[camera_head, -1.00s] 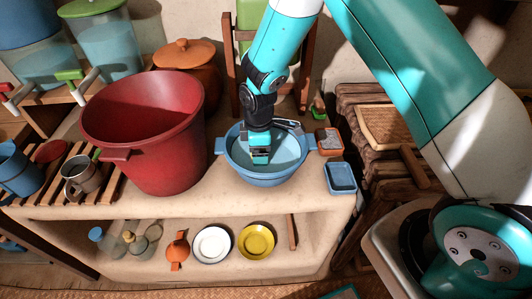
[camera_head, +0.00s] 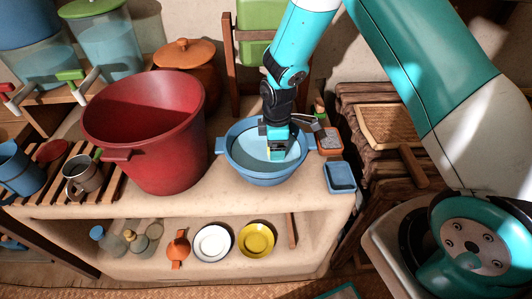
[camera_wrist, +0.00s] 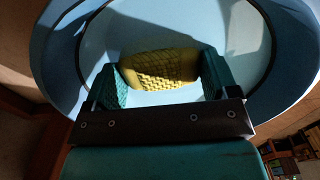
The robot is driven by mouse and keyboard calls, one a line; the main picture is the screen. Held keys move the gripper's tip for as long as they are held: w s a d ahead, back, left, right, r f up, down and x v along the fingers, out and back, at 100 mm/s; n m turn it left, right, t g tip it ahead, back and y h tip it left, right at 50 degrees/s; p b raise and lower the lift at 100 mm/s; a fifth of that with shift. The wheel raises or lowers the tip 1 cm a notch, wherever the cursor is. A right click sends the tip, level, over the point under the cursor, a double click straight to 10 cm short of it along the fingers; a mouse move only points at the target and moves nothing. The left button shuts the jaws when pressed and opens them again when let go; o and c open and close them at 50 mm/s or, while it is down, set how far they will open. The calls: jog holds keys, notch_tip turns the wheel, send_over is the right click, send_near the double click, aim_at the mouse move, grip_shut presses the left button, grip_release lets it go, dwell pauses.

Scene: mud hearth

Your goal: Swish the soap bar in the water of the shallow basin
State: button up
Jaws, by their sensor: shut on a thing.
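The shallow blue basin (camera_head: 240,168) stands on the counter to the right of the red tub and holds pale blue water (camera_head: 245,150). My gripper (camera_head: 277,154) points down inside the basin, right of its middle. In the wrist view my gripper (camera_wrist: 162,84) is shut on a yellow, textured bar (camera_wrist: 160,68), which looks like the soap bar. The bar lies crosswise between the two teal fingers, with the basin (camera_wrist: 60,60) around it. I cannot tell how deep the bar sits in the water. In the head view the bar is mostly hidden by the fingers.
A large red tub (camera_head: 155,140) stands close on the left of the basin. A small blue dish (camera_head: 340,177) and a small orange-brown tray (camera_head: 329,140) sit close on the right. A green container (camera_head: 258,40) in a wooden frame stands behind. Plates rest on the shelf below.

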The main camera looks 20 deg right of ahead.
aim_at(257, 164)
dwell(0.3)
jog(key=a, duration=0.6)
jog(key=shift+d, duration=0.2)
jog(key=shift+d+p, duration=0.3)
jog(key=shift+d, duration=1.05)
notch_tip(257, 164, up, 11)
jog(key=p, duration=0.8)
jog(key=shift+r+p, duration=0.2)
jog(key=shift+p, duration=0.15)
